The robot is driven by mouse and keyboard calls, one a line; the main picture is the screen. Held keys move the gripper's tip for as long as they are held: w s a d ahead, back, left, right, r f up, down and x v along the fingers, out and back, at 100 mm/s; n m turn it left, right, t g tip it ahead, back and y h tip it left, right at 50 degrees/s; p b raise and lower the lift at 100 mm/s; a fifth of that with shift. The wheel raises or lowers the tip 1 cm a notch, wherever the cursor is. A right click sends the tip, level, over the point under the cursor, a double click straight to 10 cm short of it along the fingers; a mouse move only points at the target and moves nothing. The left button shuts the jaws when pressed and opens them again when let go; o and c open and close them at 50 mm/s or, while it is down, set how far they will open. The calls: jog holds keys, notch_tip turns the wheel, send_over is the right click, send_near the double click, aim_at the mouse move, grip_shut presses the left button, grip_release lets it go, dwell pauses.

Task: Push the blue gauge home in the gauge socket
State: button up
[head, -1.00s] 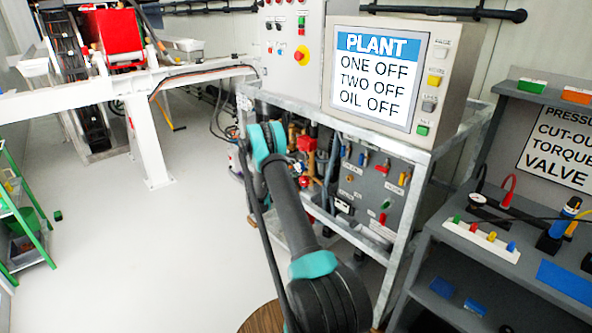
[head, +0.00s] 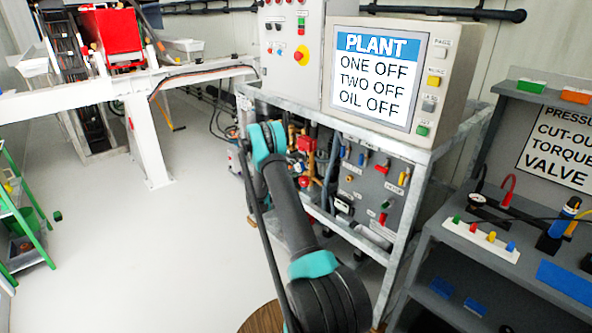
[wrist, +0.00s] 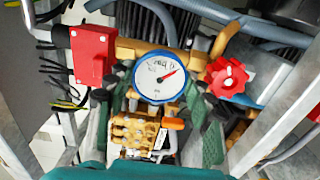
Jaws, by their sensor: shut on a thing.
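The blue gauge (wrist: 160,77), a blue-rimmed round dial with a white face and red needle, is in the middle of the wrist view. My gripper (wrist: 158,98) is shut on it, with a dark fingertip at each side of the rim. The gauge lies in front of a brass-coloured pump body (wrist: 150,48). The gauge socket is hidden behind the dial, so I cannot tell how deep the gauge sits. In the head view my arm reaches into the metal frame (head: 400,255), and the gripper and gauge do not show clearly there.
A red box (wrist: 92,55) is left of the gauge and a red handwheel (wrist: 226,77) is close on its right. Metal frame bars (wrist: 285,110) and hoses (wrist: 235,15) surround the space.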

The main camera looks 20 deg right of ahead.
jog(key=shift+x, duration=1.1)
dwell(0.5)
jog(key=o, duration=1.6)
jog(key=shift+a, duration=0.1)
jog(key=v, duration=1.1)
jog(key=shift+s+a, duration=0.2)
jog(key=shift+a, duration=0.15)
